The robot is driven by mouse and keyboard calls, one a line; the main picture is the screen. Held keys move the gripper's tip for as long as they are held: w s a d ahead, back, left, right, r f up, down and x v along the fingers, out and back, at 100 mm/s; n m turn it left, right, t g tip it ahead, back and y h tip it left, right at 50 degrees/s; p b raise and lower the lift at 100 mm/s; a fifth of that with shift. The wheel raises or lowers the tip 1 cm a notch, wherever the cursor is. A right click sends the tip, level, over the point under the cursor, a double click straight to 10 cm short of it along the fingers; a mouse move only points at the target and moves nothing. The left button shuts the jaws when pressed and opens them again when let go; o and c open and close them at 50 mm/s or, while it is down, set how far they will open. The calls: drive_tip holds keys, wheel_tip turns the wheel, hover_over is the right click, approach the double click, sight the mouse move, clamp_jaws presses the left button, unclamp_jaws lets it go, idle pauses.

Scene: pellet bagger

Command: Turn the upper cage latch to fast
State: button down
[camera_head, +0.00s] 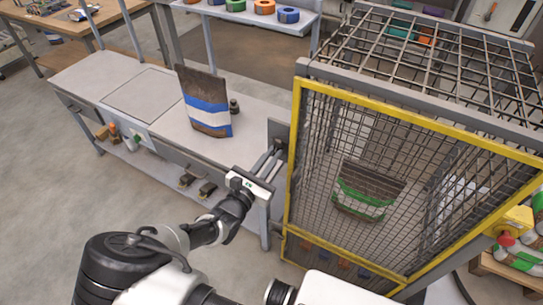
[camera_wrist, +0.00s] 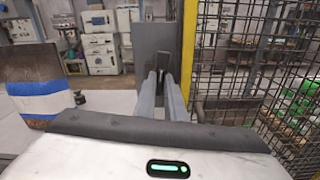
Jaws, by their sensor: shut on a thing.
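The upper cage latch (camera_wrist: 151,42) shows in the wrist view as a dark grey plate beside the yellow post, with a dark handle at my fingertips. In the head view its plate (camera_head: 279,130) sits at the left side of the cage. My gripper (camera_head: 276,151) reaches up to it from the lower left. In the wrist view my gripper (camera_wrist: 164,75) has its two grey fingers close together, shut on the latch's handle. The fingers hide part of the handle, so I cannot tell its exact angle.
The yellow-framed mesh cage (camera_head: 293,175) stands right of my gripper, with a brown and green bag (camera_head: 365,190) inside. A grey bench (camera_head: 165,130) lies left, bearing a brown, blue and white bag (camera_head: 206,102). Open floor (camera_head: 50,200) lies at the left.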

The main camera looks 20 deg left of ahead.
drive_tip(key=m, duration=0.4)
drive_tip(key=shift+d+b, duration=0.1)
drive_tip(key=shift+b, duration=0.2)
drive_tip(key=shift+d+f+m+b, duration=0.1)
drive_tip(key=shift+m+b, duration=1.2)
drive_tip(key=shift+m, duration=1.65)
drive_tip(key=shift+f+m+b, duration=0.1)
drive_tip(key=shift+m+b, duration=1.15)
drive_tip(key=shift+m, duration=2)
drive_tip(key=c, duration=1.8)
unclamp_jaws()
drive_tip(key=shift+w, duration=0.1)
drive_tip(key=shift+s, duration=0.2)
